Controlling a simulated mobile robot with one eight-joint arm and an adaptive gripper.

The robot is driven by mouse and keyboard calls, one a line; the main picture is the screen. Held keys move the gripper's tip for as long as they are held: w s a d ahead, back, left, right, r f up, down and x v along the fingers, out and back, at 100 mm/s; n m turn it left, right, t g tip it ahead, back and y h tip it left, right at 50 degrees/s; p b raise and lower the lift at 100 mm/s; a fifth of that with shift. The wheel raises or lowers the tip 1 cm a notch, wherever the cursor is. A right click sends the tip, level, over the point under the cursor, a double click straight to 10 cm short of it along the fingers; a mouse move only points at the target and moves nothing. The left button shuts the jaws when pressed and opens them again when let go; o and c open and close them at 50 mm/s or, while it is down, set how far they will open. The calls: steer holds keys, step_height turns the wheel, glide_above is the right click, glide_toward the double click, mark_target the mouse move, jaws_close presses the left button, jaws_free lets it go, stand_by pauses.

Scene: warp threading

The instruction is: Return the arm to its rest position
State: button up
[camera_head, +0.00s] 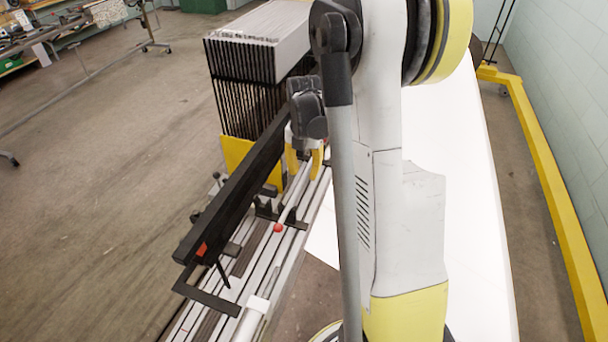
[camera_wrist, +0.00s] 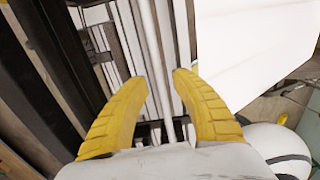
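My arm, white with yellow bands, stands in the middle right of the head view. My gripper (camera_head: 304,165) is low over the metal rails (camera_head: 262,262), just right of a long black bar (camera_head: 235,190). In the wrist view, the two curved yellow fingers of my gripper (camera_wrist: 160,77) are spread, with a clear gap between their tips. I see nothing held between them. Pale rods (camera_wrist: 150,40) run behind the gap. In the head view, my arm hides part of the rails and the fingertips are small.
A rack of thin black plates with a pale top (camera_head: 258,45) stands beyond the gripper. A yellow panel (camera_head: 240,158) is below it. A white surface (camera_head: 470,200) lies right of my arm, then a yellow rail (camera_head: 555,200) along the wall. Open floor (camera_head: 90,200) lies left.

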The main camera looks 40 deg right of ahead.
step_height(320, 180, up, 11)
steer(key=shift+f, duration=0.15)
